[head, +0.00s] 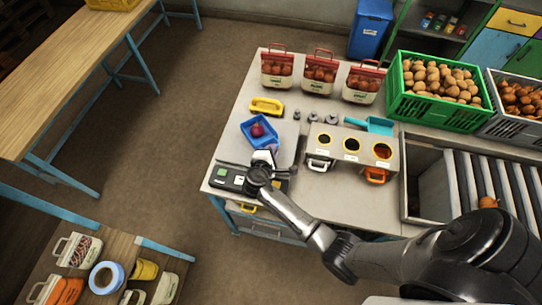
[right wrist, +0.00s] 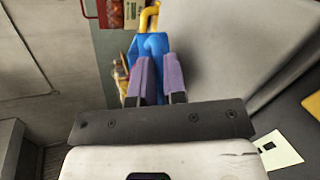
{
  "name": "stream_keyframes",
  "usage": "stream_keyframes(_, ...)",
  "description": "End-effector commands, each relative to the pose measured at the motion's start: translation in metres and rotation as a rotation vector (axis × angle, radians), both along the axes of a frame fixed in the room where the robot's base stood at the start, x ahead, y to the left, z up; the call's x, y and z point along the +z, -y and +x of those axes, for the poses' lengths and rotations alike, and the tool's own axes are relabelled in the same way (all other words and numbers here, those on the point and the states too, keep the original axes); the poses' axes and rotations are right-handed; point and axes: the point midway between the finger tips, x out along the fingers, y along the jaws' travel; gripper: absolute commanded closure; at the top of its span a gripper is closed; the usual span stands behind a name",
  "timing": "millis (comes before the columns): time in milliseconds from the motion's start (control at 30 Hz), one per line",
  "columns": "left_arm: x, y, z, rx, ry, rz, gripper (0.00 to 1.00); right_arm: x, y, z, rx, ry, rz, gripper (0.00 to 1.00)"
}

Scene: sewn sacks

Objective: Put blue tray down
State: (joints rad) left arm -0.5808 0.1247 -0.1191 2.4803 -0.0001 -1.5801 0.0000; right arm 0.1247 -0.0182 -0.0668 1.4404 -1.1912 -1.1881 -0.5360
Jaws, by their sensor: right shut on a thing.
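The small blue tray (head: 247,131) with a dark red onion (head: 257,130) in it is at the left part of the worktable (head: 225,150). My right gripper (head: 264,157) is at the tray's near edge. In the right wrist view its purple fingers (right wrist: 158,80) are shut on the blue tray (right wrist: 150,45). The tray is over or on the grey plate behind a dark panel with a green button (head: 228,179); I cannot tell whether it touches. My left gripper is not in view.
A yellow tool (head: 266,106) lies just behind the tray. A box with round holes (head: 352,146) and a teal scoop (head: 372,125) are to the right. Several filled sacks (head: 319,72) stand at the back, beside a green crate (head: 440,105) of potatoes.

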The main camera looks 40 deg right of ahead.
Motion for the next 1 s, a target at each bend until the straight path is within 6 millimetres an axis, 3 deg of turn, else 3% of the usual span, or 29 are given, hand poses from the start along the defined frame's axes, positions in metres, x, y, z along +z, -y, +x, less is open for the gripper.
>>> stream_keyframes(400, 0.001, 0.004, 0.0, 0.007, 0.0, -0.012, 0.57, -0.038, -0.001, 0.001, 0.002, 0.0, -0.001, 1.0)
stream_keyframes(667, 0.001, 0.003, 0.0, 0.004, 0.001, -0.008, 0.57, -0.041, -0.001, 0.001, 0.001, 0.0, 0.0, 1.0)
stream_keyframes(700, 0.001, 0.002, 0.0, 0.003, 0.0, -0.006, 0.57, -0.041, -0.001, 0.001, 0.001, -0.001, 0.001, 0.84)
stream_keyframes(767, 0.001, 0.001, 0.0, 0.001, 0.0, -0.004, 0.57, -0.041, -0.001, 0.001, 0.001, -0.001, 0.001, 0.79)
stream_keyframes(1000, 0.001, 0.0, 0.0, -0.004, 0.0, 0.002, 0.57, -0.041, -0.001, 0.001, 0.001, 0.0, 0.001, 0.77)
